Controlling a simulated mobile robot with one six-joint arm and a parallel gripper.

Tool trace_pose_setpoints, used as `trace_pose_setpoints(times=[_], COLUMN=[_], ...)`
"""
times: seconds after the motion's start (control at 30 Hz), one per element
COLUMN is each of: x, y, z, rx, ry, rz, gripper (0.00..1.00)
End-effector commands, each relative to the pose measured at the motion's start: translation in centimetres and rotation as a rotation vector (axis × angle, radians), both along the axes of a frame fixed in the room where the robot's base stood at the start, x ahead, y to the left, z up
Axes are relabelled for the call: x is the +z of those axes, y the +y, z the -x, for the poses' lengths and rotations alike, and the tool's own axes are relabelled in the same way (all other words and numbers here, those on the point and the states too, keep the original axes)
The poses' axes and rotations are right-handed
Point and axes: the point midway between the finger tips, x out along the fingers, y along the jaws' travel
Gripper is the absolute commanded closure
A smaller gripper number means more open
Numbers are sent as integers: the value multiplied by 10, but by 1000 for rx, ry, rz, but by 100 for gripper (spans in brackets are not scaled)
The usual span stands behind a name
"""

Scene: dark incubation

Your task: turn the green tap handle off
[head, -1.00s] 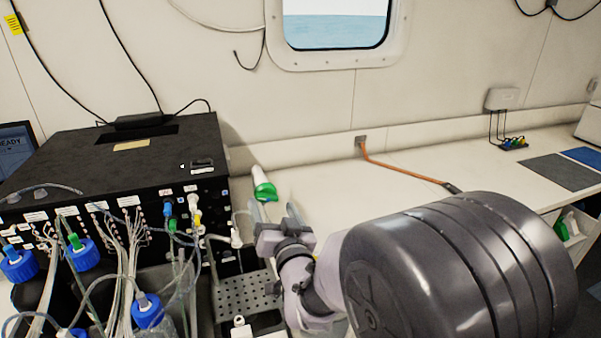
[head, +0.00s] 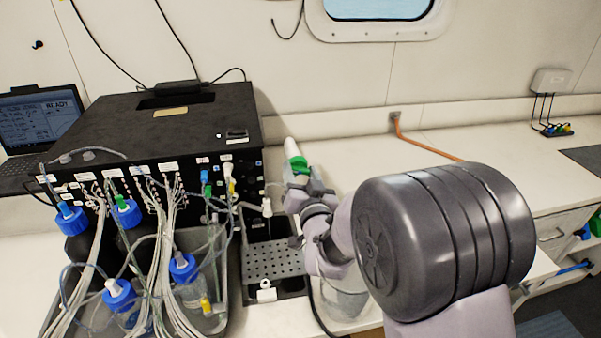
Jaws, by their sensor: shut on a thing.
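A green piece (head: 299,163) with a white tapered top stands just right of the black box. I cannot tell whether it is the tap handle. My gripper (head: 302,181) is at its lower part and shut on it; the gripper hides much of the hold. A small green fitting (head: 206,190) shows below a blue one on the box's front, apart from my gripper. No other tap handle shows clearly.
The black box (head: 170,125) has many thin tubes along its front. Blue-capped bottles (head: 184,268) stand in a grey tray at left. A perforated plate (head: 272,262) lies below my gripper. A clear vessel (head: 345,300) sits under my arm. The bench at right is largely clear.

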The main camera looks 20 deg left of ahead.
Motion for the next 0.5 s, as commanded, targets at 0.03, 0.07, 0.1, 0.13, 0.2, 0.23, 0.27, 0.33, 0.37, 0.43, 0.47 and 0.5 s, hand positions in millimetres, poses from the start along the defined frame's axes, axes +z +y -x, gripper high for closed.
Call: trace_pose_setpoints(times=[0.03,0.07,0.1,0.13,0.2,0.23,0.27,0.33,0.37,0.43,0.47,0.5], x=[-1,-1,-2,-3,-4,-5,-5,-7,-7,-8,-9,-9], y=[0,0,0,0,0,0,0,0,-1,-1,-1,-1], z=[0,0,0,0,0,0,0,0,0,0,0,0], rx=[0,0,0,0,0,1,1,0,0,1,1,1], ry=[1,4,8,11,25,32,40,64,74,104,117,137], rz=[-4,-8,-15,-22,-45,-58,-73,-112,-132,-182,-204,-236], gripper=[90,90,90,90,90,90,90,90,90,90,90,90])
